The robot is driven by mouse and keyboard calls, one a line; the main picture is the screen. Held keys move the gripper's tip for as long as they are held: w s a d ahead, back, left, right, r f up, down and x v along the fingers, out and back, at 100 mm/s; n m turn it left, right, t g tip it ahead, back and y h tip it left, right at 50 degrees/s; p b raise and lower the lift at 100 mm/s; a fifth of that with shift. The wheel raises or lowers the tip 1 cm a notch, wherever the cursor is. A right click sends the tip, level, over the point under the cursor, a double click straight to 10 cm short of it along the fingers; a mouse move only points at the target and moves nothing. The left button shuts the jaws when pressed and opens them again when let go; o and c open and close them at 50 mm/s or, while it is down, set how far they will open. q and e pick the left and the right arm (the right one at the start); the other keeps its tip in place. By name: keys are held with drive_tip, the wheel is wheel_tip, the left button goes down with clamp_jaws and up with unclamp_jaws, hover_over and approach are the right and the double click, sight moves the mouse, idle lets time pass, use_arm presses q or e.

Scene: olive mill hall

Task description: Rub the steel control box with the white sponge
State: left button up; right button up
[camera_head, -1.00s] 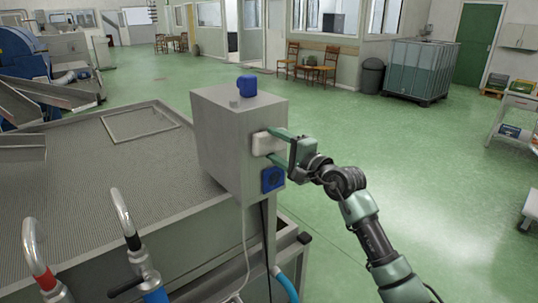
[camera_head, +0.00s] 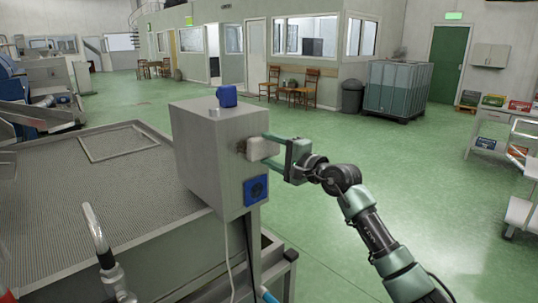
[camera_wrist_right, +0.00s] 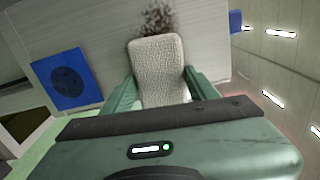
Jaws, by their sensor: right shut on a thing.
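The steel control box (camera_head: 204,150) is a grey cabinet at the edge of the mesh-topped machine in the head view. A blue panel (camera_head: 256,190) is on its right-hand face. My right gripper (camera_head: 268,148) is shut on the white sponge (camera_head: 256,147) and holds it at that face, above the blue panel. The sponge also shows between the fingers in the right wrist view (camera_wrist_right: 159,72). A dark smudge (camera_wrist_right: 156,18) is on the box face just beyond the sponge's end. Whether the sponge touches the face is hard to tell. My left gripper is not in view.
A blue object (camera_head: 227,95) sits on top of the box. The mesh-topped machine (camera_head: 110,190) spreads left of it, with a curved metal pipe (camera_head: 95,228) in front. A cable hangs below the box. Green floor to the right is open.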

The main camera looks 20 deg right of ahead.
drive_tip(key=shift+s+a+r+p, duration=0.1)
drive_tip(key=shift+s+a+p, duration=0.1)
drive_tip(key=shift+a+p, duration=0.4)
drive_tip(key=shift+s+a+p, duration=0.25)
drive_tip(key=shift+a, duration=0.45)
drive_tip(key=shift+s+a+p, duration=0.25)
drive_tip(key=shift+a+p, duration=0.05)
drive_tip(key=shift+a, duration=0.45)
drive_tip(key=shift+s+a+p, duration=0.25)
drive_tip(key=shift+a, duration=0.45)
drive_tip(key=shift+s+a+p, duration=0.2)
drive_tip(key=shift+s+a, duration=0.15)
drive_tip(key=shift+a, duration=0.55)
drive_tip(key=shift+s+a+p, duration=0.2)
drive_tip(key=shift+s+a, duration=0.1)
drive_tip(key=shift+a, duration=0.55)
drive_tip(key=shift+s+a, duration=0.35)
drive_tip(key=shift+a, duration=0.55)
drive_tip(key=shift+s+d+f, duration=0.2)
drive_tip(key=shift+s+d, duration=0.05)
drive_tip(key=shift+s, duration=0.2)
drive_tip(key=b, duration=0.2)
approach(232, 154)
drive_tip(key=shift+s+a+f, duration=0.1)
drive_tip(key=shift+s+a, duration=0.2)
drive_tip(key=shift+a, duration=0.45)
